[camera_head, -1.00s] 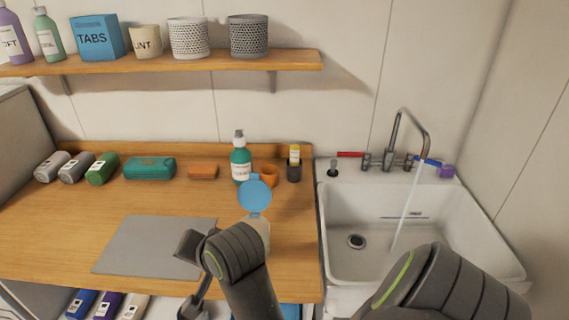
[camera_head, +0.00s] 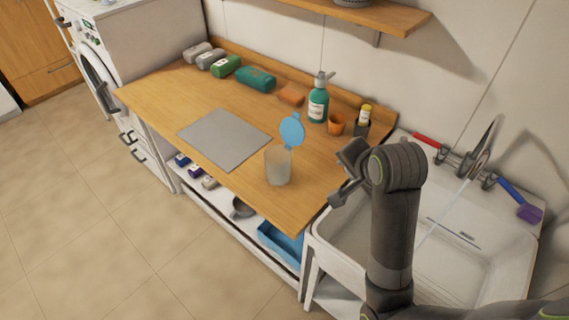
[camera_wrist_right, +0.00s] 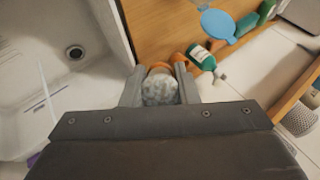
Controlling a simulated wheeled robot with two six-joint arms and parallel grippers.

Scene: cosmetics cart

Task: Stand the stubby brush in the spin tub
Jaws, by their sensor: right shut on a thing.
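My right gripper (camera_head: 348,174) is above the counter's right end, beside the sink. In the right wrist view its fingers (camera_wrist_right: 159,88) are shut on a pale, speckled, rounded thing (camera_wrist_right: 160,90), which appears to be the stubby brush seen end-on. The gripper hides this thing in the head view. The spin tub (camera_head: 278,166) appears to be the clear tub near the counter's front edge, left of the gripper. Its blue lid (camera_head: 292,130) stands open, and it also shows in the right wrist view (camera_wrist_right: 217,26). My left gripper is not in view.
A green pump bottle (camera_head: 318,104), an orange cup (camera_head: 336,125) and a dark holder with a yellow-topped item (camera_head: 363,122) stand behind the tub. A grey mat (camera_head: 225,138) lies left. The white sink (camera_head: 475,245) with running water is right.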

